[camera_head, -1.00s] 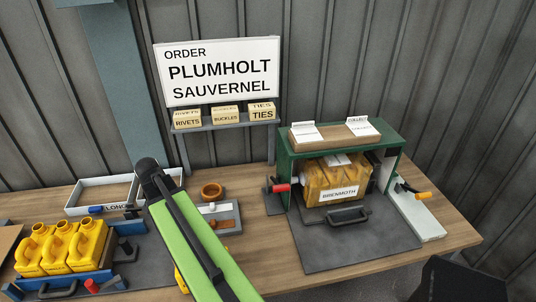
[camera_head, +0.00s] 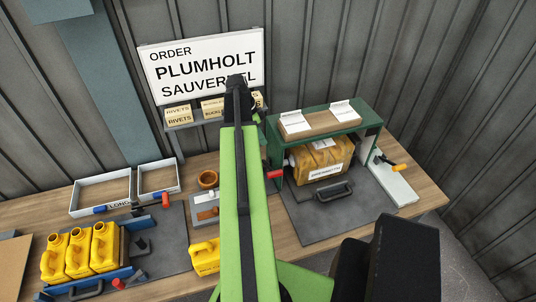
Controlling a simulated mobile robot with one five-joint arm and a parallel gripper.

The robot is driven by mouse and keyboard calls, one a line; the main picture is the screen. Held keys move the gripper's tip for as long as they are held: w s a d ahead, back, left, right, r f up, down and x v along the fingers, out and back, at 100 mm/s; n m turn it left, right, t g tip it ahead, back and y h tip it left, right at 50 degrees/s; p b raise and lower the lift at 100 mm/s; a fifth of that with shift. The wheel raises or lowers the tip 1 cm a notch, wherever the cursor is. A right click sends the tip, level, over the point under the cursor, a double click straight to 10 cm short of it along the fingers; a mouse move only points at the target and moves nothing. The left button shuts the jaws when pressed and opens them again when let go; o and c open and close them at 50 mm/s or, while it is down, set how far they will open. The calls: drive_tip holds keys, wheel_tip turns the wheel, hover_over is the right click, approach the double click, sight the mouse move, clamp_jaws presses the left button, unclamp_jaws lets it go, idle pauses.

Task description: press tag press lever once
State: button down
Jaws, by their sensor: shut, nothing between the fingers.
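A green-framed station (camera_head: 318,122) stands on the right half of the bench with a yellow can (camera_head: 318,160) inside, its white label facing forward. A red-handled lever (camera_head: 274,174) is at the station's left side and an orange-handled one (camera_head: 399,168) at its right. Another red grip (camera_head: 166,199) stands at the left of the bench. No label shows which is the tag press lever. My green arm rises through the middle of the view and its black upper joint covers part of the order sign. My gripper's fingers are hidden behind the arm.
Yellow cans (camera_head: 78,253) stand in a row at the left, with one more can (camera_head: 206,257) near my arm.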

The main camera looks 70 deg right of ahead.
drive_tip(key=b, duration=1.2)
approach(275, 171)
drive_tip(key=x, duration=0.5)
drive_tip(key=shift+d+f, duration=0.3)
drive_tip(key=shift+d, duration=0.05)
drive_tip(key=shift+s+a+f, duration=0.15)
drive_tip(key=shift+a+f, duration=0.15)
drive_tip(key=shift+f, duration=0.05)
drive_tip(key=shift+r, duration=0.1)
